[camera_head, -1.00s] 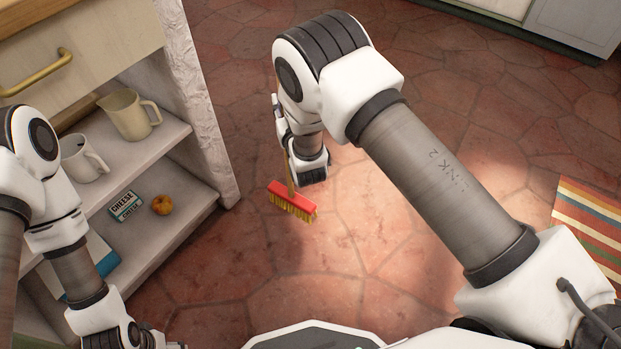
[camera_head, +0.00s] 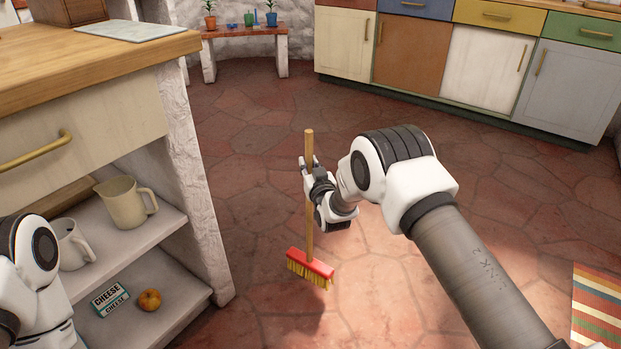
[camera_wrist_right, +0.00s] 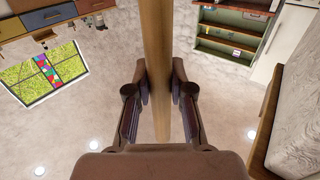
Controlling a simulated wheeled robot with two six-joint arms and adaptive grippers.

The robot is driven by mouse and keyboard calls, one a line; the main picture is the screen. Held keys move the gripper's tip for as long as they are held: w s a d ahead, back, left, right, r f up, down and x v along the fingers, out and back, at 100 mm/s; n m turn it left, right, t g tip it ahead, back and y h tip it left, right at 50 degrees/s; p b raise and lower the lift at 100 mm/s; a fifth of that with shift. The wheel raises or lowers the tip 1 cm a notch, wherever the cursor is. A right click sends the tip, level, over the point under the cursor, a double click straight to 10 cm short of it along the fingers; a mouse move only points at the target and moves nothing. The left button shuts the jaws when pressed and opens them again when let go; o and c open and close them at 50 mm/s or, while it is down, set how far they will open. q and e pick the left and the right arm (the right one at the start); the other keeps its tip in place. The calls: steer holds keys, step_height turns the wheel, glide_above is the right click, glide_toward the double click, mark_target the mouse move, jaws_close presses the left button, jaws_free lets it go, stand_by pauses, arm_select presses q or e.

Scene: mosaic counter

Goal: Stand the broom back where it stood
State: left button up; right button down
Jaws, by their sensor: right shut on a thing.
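The broom has a plain wooden handle (camera_head: 310,215), a red head (camera_head: 311,264) and yellow bristles. It is close to upright in the head view, bristles down, over the tiled floor. I cannot tell whether the bristles touch the floor. My right gripper (camera_head: 311,165) is shut on the handle a little below its top end. In the right wrist view the handle (camera_wrist_right: 156,40) passes between the two fingers of the right gripper (camera_wrist_right: 159,85). My left gripper is outside the frames; only part of the left arm shows at the lower left.
An open shelf unit (camera_head: 214,262) stands at the left, with a jug (camera_head: 125,202), a mug (camera_head: 72,245), a cheese box (camera_head: 110,299) and an orange fruit (camera_head: 150,300). A plant bench (camera_head: 240,32) and cupboards (camera_head: 484,70) are behind. A striped rug (camera_head: 597,305) lies right. Floor around the broom is clear.

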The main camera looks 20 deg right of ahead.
steer(key=shift+w+d, duration=0.3)
steer(key=shift+d, duration=0.05)
steer(key=shift+f+b, duration=1.2)
steer(key=shift+f, duration=0.55)
steer(key=c, duration=1)
jaws_free()
steer(key=shift+c, duration=0.2)
steer(key=shift+s, duration=0.1)
